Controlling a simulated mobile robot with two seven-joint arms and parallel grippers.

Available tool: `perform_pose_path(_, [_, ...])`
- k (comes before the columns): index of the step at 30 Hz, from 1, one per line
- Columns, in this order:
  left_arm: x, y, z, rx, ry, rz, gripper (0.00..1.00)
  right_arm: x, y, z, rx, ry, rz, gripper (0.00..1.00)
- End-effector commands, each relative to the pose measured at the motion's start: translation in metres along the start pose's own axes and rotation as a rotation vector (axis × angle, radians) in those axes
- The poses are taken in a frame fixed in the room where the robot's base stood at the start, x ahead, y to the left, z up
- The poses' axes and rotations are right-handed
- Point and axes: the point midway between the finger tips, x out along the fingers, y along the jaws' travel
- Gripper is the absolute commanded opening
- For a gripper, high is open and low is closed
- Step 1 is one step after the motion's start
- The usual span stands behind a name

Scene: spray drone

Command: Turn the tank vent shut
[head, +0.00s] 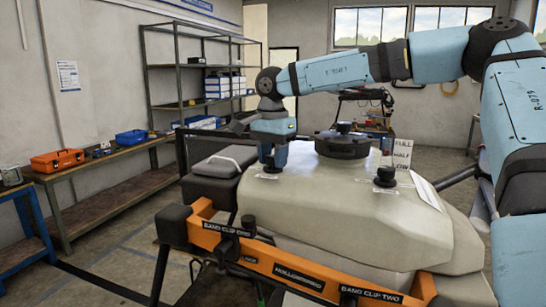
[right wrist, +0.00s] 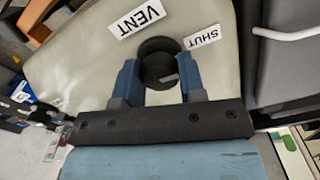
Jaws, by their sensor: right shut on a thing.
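The tank (head: 340,208) is a pale, rounded body with a large black lid (head: 342,144) on top. My right gripper (head: 272,160) reaches down onto the tank top, left of the lid. In the right wrist view its blue fingers (right wrist: 160,82) are shut on the black round vent knob (right wrist: 158,58), one on each side. A pale mark on the knob (right wrist: 169,78) points to the lower right. A VENT label (right wrist: 139,18) lies above the knob and a SHUT label (right wrist: 202,37) to its upper right. In the head view the gripper mostly hides the knob. My left gripper is not in view.
A second black knob (head: 385,176) stands right of the lid, near a card reading FULL and HALF (head: 402,154). An orange bar (head: 285,262) with band clip labels runs along the tank's front. A bench with an orange toolbox (head: 57,161) and shelves stand at the left.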

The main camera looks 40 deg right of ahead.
Motion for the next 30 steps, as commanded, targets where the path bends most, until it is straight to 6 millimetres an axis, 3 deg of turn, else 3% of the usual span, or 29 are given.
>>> perform_pose_path(1, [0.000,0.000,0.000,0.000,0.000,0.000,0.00,-0.001,0.000,0.000,0.000,0.000,-0.002,0.39])
perform_pose_path(4, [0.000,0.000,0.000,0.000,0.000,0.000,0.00,-0.001,0.000,0.000,0.001,0.000,-0.002,0.62])
perform_pose_path(16, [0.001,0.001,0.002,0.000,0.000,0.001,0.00,-0.009,-0.001,0.000,0.001,0.001,-0.002,0.63])
perform_pose_path(20, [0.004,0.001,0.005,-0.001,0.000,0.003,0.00,-0.030,-0.001,0.000,0.000,0.002,-0.005,0.63])
perform_pose_path(30, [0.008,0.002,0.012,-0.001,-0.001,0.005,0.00,-0.107,-0.001,0.000,0.001,0.003,-0.005,0.63])
